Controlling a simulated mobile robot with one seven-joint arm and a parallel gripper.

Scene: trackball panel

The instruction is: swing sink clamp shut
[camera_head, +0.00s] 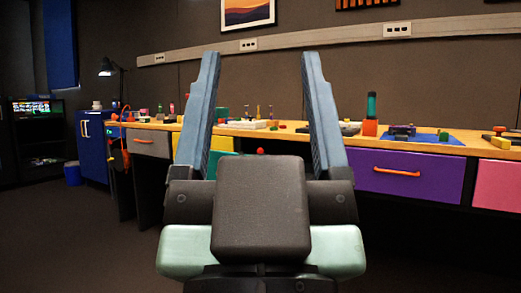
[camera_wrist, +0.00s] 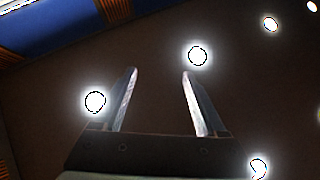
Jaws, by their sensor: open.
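My gripper (camera_head: 260,56) is raised in front of the head camera, its two blue-grey fingers wide apart and pointing up. Nothing is between the fingers. In the wrist view my gripper (camera_wrist: 160,72) also shows open and empty, against a dark ceiling. I cannot pick out the sink clamp in either view. Small items stand on the workbench (camera_head: 287,131) beyond the gripper, too small to tell apart surely. My gripper and wrist hide part of the bench front.
The long wooden bench has a purple drawer (camera_head: 408,178) with an orange handle and a pink drawer (camera_head: 497,185) at right. A green-and-orange upright item (camera_head: 371,113) and a blue mat (camera_head: 440,139) are on it. A blue cabinet (camera_head: 93,147) stands at left. The floor at left is clear.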

